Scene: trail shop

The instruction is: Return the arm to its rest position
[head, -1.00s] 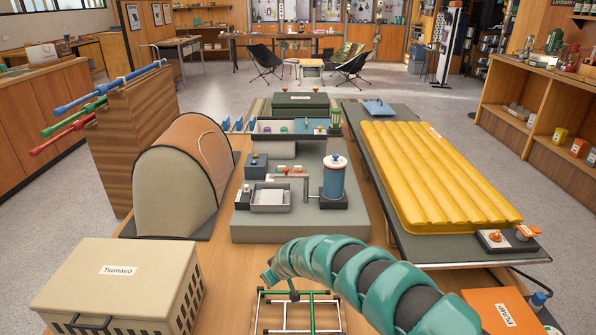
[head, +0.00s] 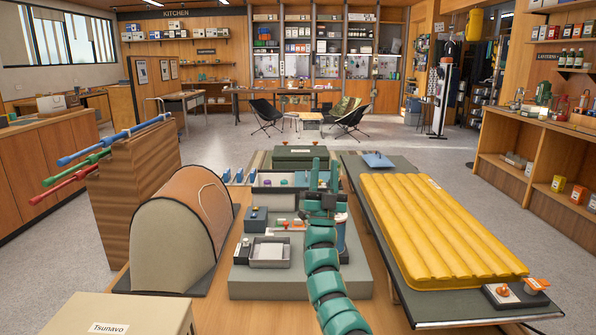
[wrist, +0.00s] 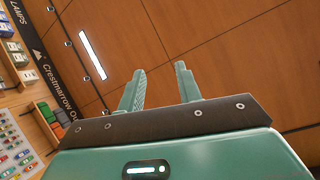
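My teal arm rises from the bottom of the head view, over the near part of the grey display block (head: 270,285). My gripper (head: 325,165) is at its top with the fingers pointing up. In the wrist view my gripper (wrist: 160,72) shows two teal fingers with a clear gap and nothing between them. The wrist camera faces the wooden ceiling. The arm partly hides a blue canister (head: 340,232) on the block.
A yellow sleeping pad (head: 435,230) lies on the table at right, with a small valve board (head: 515,294) at its near corner. A tan and orange tent model (head: 180,235) stands at left. A labelled crate (head: 130,312) is at the near left. Shelves (head: 560,160) stand far right.

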